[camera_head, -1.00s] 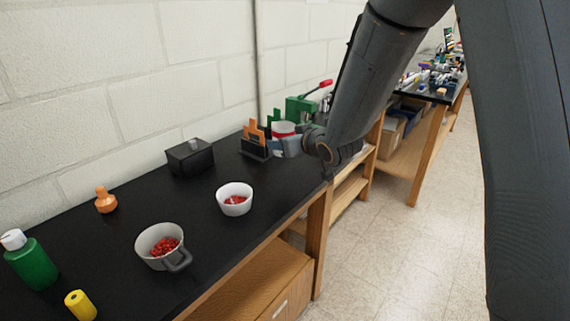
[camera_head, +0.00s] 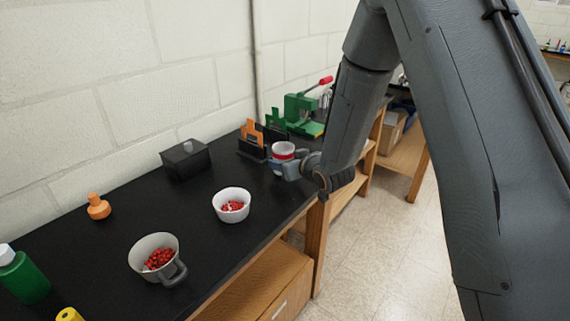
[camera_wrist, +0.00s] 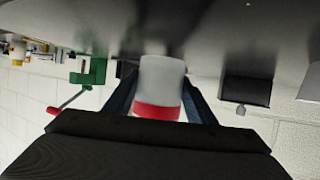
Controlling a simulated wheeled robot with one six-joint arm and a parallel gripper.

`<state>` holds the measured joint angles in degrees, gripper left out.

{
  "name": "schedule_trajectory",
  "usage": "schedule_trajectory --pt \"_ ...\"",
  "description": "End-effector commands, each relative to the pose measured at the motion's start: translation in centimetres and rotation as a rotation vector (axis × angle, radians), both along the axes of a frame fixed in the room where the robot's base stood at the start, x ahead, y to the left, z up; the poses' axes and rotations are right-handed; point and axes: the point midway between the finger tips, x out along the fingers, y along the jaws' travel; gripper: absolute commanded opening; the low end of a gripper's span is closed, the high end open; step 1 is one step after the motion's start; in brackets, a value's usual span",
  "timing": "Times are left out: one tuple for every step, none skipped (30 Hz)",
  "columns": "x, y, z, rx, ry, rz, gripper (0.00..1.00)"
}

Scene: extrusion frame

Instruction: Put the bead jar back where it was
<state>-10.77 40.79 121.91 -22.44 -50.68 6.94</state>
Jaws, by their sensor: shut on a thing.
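The bead jar (camera_head: 283,149) is a pale jar with a red band, over the far part of the black bench. My gripper (camera_head: 287,167) is shut on it, with one finger on each side. The wrist view, which looks upside down, shows the jar (camera_wrist: 161,78) between the dark fingers (camera_wrist: 160,98), with its pale end toward the bench top. I cannot tell whether the jar touches the bench. The fingers hide part of it in the head view.
A black box (camera_head: 186,159), a white bowl (camera_head: 232,205) and a grey cup (camera_head: 155,257), both with red beads, stand nearer. Bench between is clear.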

Motion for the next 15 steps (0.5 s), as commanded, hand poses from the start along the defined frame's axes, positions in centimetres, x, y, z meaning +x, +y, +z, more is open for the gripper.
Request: schedule_trajectory --pt "-0.1 0.0 -0.6 0.000 0.002 0.000 0.27" --pt "0.0 0.0 -0.8 -0.001 0.002 0.000 0.27" --pt "0.0 0.0 -1.1 0.000 0.001 0.000 0.27" --pt "0.0 0.0 -1.2 0.000 0.000 0.000 0.27" --pt "0.0 0.0 -1.3 0.000 0.000 0.000 0.27" --pt "0.0 0.0 -1.4 0.000 -0.001 0.000 0.27" --pt "0.0 0.0 -1.4 0.000 -0.001 0.000 0.27" --pt "0.0 0.0 -1.4 0.000 -0.002 0.000 0.27" --pt "0.0 0.0 -1.4 0.000 -0.002 0.000 0.27" --pt "0.0 0.0 -1.4 0.000 -0.002 0.000 0.27" --pt "0.0 0.0 -1.4 0.000 -0.001 0.000 0.27" --pt "0.0 0.0 -1.4 0.000 -0.001 0.000 0.27" --pt "0.0 0.0 -1.4 0.000 -0.001 0.000 0.27" --pt "0.0 0.0 -1.5 0.000 -0.001 0.000 0.27" --pt "0.0 0.0 -1.6 0.000 -0.001 0.000 0.27"
